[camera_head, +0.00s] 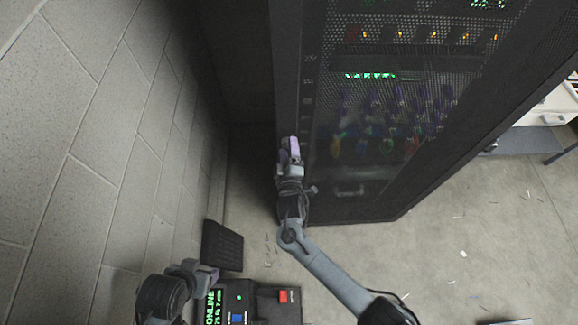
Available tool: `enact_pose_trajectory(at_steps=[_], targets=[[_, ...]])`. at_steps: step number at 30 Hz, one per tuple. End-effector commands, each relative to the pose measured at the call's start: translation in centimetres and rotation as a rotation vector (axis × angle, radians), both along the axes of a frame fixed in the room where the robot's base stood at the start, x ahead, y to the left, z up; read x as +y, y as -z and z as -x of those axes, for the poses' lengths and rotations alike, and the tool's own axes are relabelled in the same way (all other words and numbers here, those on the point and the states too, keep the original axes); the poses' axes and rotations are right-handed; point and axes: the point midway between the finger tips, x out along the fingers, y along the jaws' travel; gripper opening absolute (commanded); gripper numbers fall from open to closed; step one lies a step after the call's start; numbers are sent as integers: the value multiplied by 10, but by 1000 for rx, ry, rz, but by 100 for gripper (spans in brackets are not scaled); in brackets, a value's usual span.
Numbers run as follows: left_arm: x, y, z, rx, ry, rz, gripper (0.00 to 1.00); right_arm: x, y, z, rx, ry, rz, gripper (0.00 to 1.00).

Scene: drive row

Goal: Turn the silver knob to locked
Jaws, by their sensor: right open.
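I cannot make out the silver knob; it may be hidden behind my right gripper or too small to tell. A tall black server rack (289,60) with a mesh front stands at the back. My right gripper (291,147) is open, pointing up the picture in front of the rack's left frame edge. I cannot tell whether it touches the rack. My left gripper (210,275) is low at the left, beside a dark unit (262,297) with a green display, and away from the rack front. Whether its jaws are open is unclear.
A grey block wall (80,120) runs along the left. A dark panel (222,246) lies near its foot. The concrete floor (470,260) at the right is mostly clear, with small scraps. A white drawer unit (550,110) stands at the far right.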

Motion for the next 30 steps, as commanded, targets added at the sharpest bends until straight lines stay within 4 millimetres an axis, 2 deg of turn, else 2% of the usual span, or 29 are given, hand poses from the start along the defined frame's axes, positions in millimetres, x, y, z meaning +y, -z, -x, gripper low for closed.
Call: enact_pose_trajectory(at_steps=[15,21,30], targets=[[-3,7,0,1,-7,12,65,-3,-1,80,2,-2,-1,65],[-3,9,0,0,-9,14,65,-4,-3,95,1,0,0,65],[-2,9,0,0,-6,9,65,-4,-3,98,1,0,1,65]])
